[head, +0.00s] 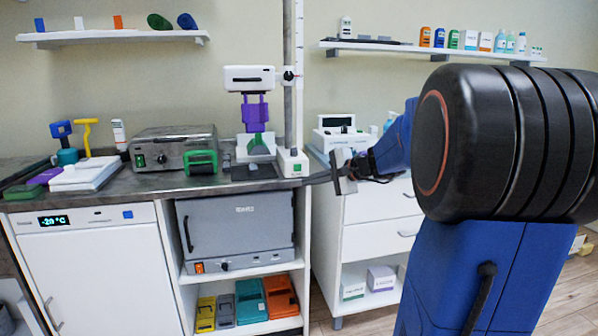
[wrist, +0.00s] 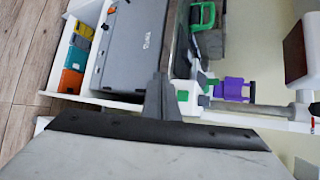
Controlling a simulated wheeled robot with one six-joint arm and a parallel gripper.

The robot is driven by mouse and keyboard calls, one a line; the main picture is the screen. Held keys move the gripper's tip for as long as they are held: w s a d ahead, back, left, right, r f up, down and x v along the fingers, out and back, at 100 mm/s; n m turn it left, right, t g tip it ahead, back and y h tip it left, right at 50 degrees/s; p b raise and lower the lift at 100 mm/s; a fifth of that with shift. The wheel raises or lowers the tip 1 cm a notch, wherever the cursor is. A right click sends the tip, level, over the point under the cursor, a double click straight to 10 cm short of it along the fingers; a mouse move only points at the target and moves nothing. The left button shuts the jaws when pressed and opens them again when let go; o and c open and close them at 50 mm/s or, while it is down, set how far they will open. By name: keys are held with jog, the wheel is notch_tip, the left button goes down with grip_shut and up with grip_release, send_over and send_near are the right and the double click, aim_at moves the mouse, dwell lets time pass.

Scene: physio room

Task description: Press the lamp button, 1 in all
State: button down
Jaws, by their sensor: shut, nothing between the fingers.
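A lamp with a white head (head: 250,78) hangs on a tall grey pole (head: 289,110) above the counter. A white box (head: 293,163) with a small green button (head: 297,168) on its front stands at the pole's foot. I cannot tell for sure that this is the lamp button. My gripper (head: 342,170) is shut and empty, to the right of the box at about its height and apart from it in the head view. In the wrist view my gripper (wrist: 160,92) points toward the box with the green button (wrist: 183,96); the gap is hard to judge.
The counter (head: 225,186) also holds a steel device (head: 172,148), a green-handled part and a purple and green stand (head: 256,115). A grey oven-like unit (head: 236,232) sits below. A white drawer cabinet (head: 370,238) is on the right. Shelves hang above.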

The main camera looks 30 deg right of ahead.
aim_at(298, 168)
jog(key=shift+d, duration=0.2)
jog(key=shift+w+d, duration=0.4)
jog(key=shift+w, duration=1)
jog(key=shift+w+d, duration=0.35)
jog(key=shift+w, duration=1.1)
jog(key=shift+w+d, duration=0.4)
jog(key=shift+w, duration=1)
jog(key=shift+w, duration=0.15)
jog(key=shift+w+d, duration=0.1)
jog(key=shift+w, duration=0.15)
